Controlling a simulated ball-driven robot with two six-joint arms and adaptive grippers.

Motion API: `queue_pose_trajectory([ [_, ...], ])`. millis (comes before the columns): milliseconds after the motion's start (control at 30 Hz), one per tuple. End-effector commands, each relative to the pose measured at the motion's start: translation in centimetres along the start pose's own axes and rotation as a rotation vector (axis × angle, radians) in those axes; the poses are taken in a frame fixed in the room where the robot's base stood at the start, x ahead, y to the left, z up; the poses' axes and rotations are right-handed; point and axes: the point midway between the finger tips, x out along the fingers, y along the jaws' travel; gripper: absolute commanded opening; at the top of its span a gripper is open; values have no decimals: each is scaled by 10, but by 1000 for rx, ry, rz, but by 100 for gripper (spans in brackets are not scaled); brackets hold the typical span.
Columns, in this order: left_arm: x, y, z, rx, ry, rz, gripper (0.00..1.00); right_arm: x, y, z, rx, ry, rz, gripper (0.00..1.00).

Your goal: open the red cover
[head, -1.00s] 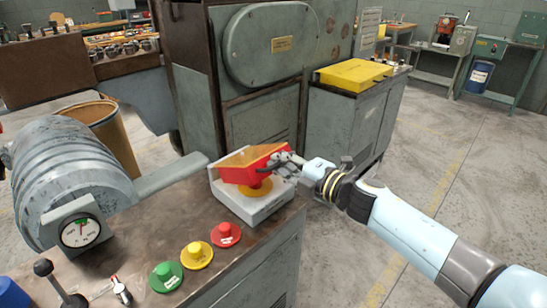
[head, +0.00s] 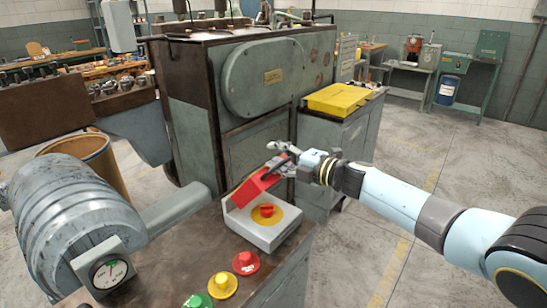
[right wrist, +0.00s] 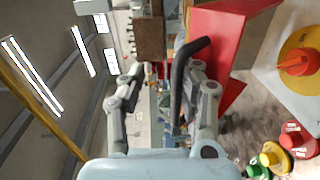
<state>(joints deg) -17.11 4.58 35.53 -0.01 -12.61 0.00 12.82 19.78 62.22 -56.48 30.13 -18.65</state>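The red cover (head: 257,184) stands tilted up above its grey-white box (head: 268,236), its rear edge at the box's back. Under it, a red knob (head: 267,210) on a yellow disc is exposed. My right gripper (head: 279,160) is at the raised end of the cover. In the right wrist view, the cover (right wrist: 222,35) shows a dark handle (right wrist: 180,80) that lies between the two fingers of my right gripper (right wrist: 165,75), close to the right-hand finger. The fingers are spread, with a gap to the left-hand one. My left gripper is not in view.
Red (head: 246,263), yellow (head: 222,285) and green (head: 198,300) buttons sit on the bench in front of the box. A grey drum-like machine part (head: 75,205) and dial gauge (head: 109,273) stand left. A yellow case (head: 345,99) lies on a cabinet behind. Floor at right is clear.

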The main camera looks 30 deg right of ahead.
Motion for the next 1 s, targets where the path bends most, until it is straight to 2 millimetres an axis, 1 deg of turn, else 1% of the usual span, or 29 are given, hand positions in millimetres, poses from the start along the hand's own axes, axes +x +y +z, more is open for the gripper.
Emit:
queue_pose_trajectory([
  [33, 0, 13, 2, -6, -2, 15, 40, 0, 1, 0, 1, 0, 1, 32],
  [100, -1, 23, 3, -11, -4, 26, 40, 1, 1, -1, 1, 0, 2, 32],
  [133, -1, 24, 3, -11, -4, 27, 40, 1, 1, -1, 1, 0, 2, 32],
  [200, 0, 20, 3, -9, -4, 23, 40, 1, 1, -1, 1, 0, 2, 32],
  [300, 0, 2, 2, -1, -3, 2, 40, 1, 0, -1, 1, 1, 1, 32],
  [367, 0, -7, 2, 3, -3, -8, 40, 1, 1, -1, 1, 1, 3, 32],
  [467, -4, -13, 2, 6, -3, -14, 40, -2, 4, -1, 0, 1, 2, 32],
  [633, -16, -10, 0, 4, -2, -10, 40, -12, 14, -1, 0, 1, 3, 32],
  [867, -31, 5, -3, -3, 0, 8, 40, -26, 27, 0, -1, 2, 5, 32],
  [1000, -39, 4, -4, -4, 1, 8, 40, -35, 34, 0, -2, 2, 6, 32],
])
